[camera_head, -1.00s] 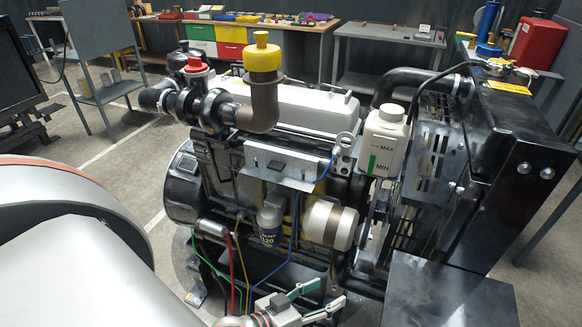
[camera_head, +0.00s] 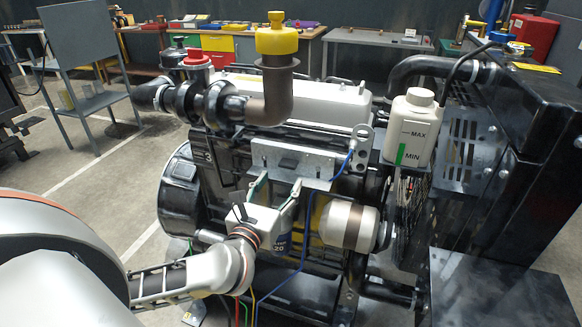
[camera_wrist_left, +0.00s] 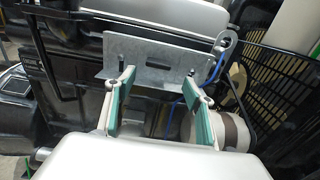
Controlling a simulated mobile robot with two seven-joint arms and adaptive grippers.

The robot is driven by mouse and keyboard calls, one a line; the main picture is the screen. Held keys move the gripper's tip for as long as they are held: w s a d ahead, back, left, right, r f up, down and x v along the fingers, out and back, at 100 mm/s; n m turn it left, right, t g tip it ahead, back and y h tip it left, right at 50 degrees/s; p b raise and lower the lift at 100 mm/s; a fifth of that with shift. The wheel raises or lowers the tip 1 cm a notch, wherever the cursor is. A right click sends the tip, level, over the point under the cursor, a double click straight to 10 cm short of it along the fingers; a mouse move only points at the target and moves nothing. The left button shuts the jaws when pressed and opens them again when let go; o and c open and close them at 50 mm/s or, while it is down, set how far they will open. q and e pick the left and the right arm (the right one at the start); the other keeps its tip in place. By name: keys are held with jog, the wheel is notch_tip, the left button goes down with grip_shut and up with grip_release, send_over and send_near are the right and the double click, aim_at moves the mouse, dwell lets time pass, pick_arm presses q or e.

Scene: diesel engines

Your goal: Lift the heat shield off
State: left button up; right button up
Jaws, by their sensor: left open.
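The heat shield is a grey metal bracket-like plate (camera_head: 290,162) on the near side of the engine, below the white valve cover. My left gripper (camera_head: 277,188) is open just in front of and below the plate. In the left wrist view its two green-padded fingers (camera_wrist_left: 160,92) stand apart, with their tips near the plate's lower flange. I cannot tell whether the tips touch it. Nothing is between the fingers. My right gripper is not in view.
A blue cable (camera_head: 311,215) runs down right of the gripper. A lifting eye (camera_head: 361,140) stands at the plate's right end. A cream and brown cylinder (camera_head: 348,224) and a white coolant bottle (camera_head: 410,128) are further right. The yellow-capped pipe (camera_head: 277,85) rises above.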

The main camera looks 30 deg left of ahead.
aim_at(286, 166)
pick_arm(q)
jog(key=x, duration=0.4)
jog(key=r+x, duration=0.1)
jog(key=x, duration=0.1)
jog(key=shift+a, duration=0.3)
jog(key=shift+w+a+f, duration=0.1)
jog(key=shift+w, duration=0.45)
grip_shut()
